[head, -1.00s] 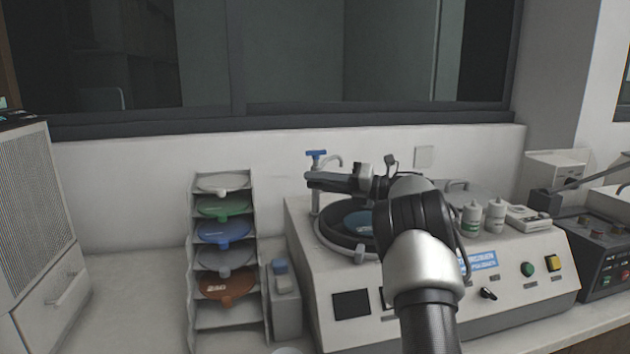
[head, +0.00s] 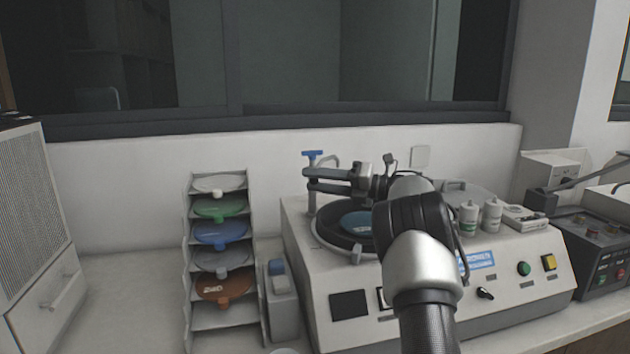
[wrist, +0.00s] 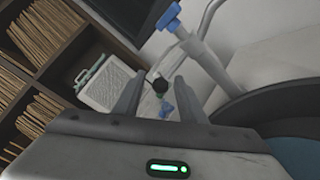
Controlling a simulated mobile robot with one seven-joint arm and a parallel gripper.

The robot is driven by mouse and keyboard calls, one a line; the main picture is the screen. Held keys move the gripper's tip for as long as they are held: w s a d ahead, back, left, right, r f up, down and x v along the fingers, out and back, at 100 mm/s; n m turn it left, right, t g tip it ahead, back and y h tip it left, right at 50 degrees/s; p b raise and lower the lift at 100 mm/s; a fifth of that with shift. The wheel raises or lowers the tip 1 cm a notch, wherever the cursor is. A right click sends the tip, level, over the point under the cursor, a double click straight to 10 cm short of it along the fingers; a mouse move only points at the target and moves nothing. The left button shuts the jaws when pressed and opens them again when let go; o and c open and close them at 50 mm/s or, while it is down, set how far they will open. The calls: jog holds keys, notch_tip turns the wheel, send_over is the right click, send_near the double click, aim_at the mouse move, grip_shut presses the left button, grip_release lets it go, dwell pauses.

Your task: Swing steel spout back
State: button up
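The steel spout (head: 331,160) is a thin curved tube on an upright post with a blue handle (head: 314,154), at the back left of the machine. The spout (wrist: 208,14) and the blue handle (wrist: 168,17) also show at the top of the wrist view. My gripper (head: 309,180) is open, with its fingertips close to the post in the head view. In the wrist view my gripper (wrist: 157,92) has its two fingers apart and nothing held between them. The post (wrist: 205,58) shows beyond and right of the right finger. I cannot tell whether they touch.
A round bowl with a blue-green disc (head: 356,222) lies under my gripper. Two white bottles (head: 480,216) stand on the machine's right. A rack of coloured discs (head: 252,262) stands left of the machine.

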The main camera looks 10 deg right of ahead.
jog(key=v, duration=1.1)
jog(key=shift+d, duration=0.25)
notch_tip(320, 180, up, 21)
jog(key=w+d+m+t+h, duration=0.2)
jog(key=d+m+t+h, duration=0.1)
jog(key=m+t+h, duration=1.15)
jog(key=s+a+f+m+g, duration=0.65)
jog(key=s+f, duration=0.35)
jog(key=s, duration=0.5)
jog(key=s+a+f+m+g, duration=0.7)
jog(key=s+f, duration=0.3)
jog(key=s, duration=0.4)
jog(key=s+a+f+m+g, duration=0.5)
jog(key=s+a+f+m, duration=0.3)
jog(key=s, duration=0.7)
notch_tip(320, 180, up, 12)
jog(key=w+d+p, duration=0.1)
jog(key=d+p, duration=0.1)
jog(key=p, duration=1.1)
jog(key=shift+r+p, duration=0.15)
jog(key=shift+p, duration=0.25)
jog(key=shift+w+h, duration=0.1)
jog(key=shift+h, duration=0.15)
